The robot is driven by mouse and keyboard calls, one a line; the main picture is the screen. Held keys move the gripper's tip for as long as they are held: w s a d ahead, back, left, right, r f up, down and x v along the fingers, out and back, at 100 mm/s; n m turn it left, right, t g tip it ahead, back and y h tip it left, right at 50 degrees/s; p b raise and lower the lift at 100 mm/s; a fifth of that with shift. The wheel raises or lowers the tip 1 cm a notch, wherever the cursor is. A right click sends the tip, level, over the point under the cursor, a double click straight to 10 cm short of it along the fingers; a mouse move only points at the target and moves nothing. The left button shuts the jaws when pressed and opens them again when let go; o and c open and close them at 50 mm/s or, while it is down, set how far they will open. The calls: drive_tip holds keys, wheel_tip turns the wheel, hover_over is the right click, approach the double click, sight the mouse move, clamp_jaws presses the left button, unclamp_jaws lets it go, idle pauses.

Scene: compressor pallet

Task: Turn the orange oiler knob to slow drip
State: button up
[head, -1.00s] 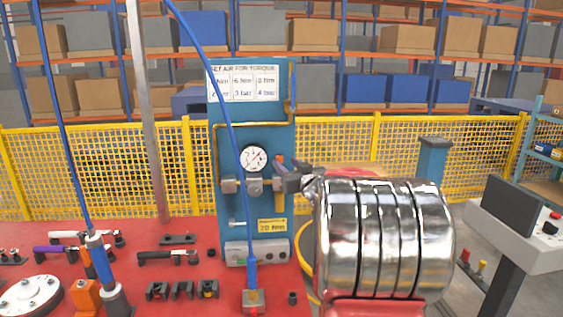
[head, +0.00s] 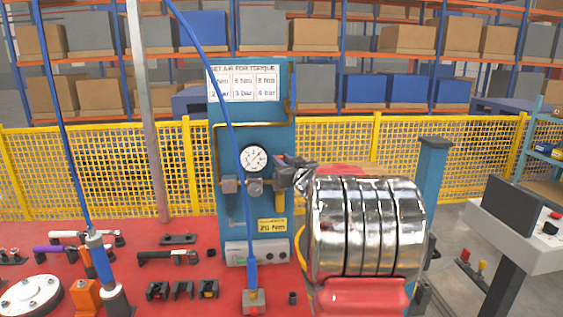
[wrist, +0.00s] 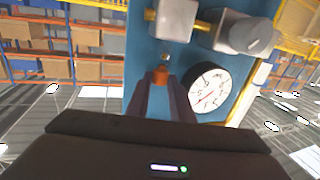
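The small orange oiler knob (wrist: 161,76) shows in the wrist view in front of the blue panel, at the tips of my gripper's fingers. My gripper (wrist: 161,82) has one dark finger on each side of the knob, with a gap between them; I cannot tell whether either finger touches it. In the head view my gripper (head: 282,172) is at the right side of the blue panel (head: 233,110), above the amber oiler bowl (head: 280,198), and it hides the knob. The white pressure gauge (head: 254,158) is just left of it, and it also shows in the wrist view (wrist: 209,88).
Two grey air units (head: 229,185) sit left of the oiler. A blue hose (head: 232,130) hangs in front of the panel. My shiny arm link fills the right middle. The red table (head: 215,285) holds tools and fittings. A yellow fence (head: 330,135) stands behind.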

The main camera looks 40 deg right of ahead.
clamp_jaws()
drive_tip(key=shift+w+a+r+m+g+h, duration=0.15)
drive_tip(key=shift+m+g+h, duration=0.2)
drive_tip(key=shift+m+h, duration=0.35)
drive_tip(key=shift+a+r+m+g+h, duration=0.15)
drive_tip(key=shift+m+g+h, duration=0.3)
drive_tip(key=shift+h, duration=0.45)
drive_tip(key=shift+w+a+r+m+g+h, duration=0.15)
drive_tip(key=shift+m+g+h, duration=0.15)
drive_tip(key=shift+m+h, duration=0.4)
drive_tip(key=shift+w+a+m+g+h, duration=0.15)
drive_tip(key=shift+m+g+h, duration=0.7)
drive_tip(key=shift+h, duration=0.25)
drive_tip(key=shift+f+g+h, duration=0.15)
drive_tip(key=shift+g+h, duration=0.2)
drive_tip(key=shift+h, duration=0.05)
drive_tip(key=shift+a, duration=0.1)
drive_tip(key=shift+o, duration=0.9)
unclamp_jaws()
drive_tip(key=o, duration=0.4)
drive_tip(key=shift+f, duration=0.2)
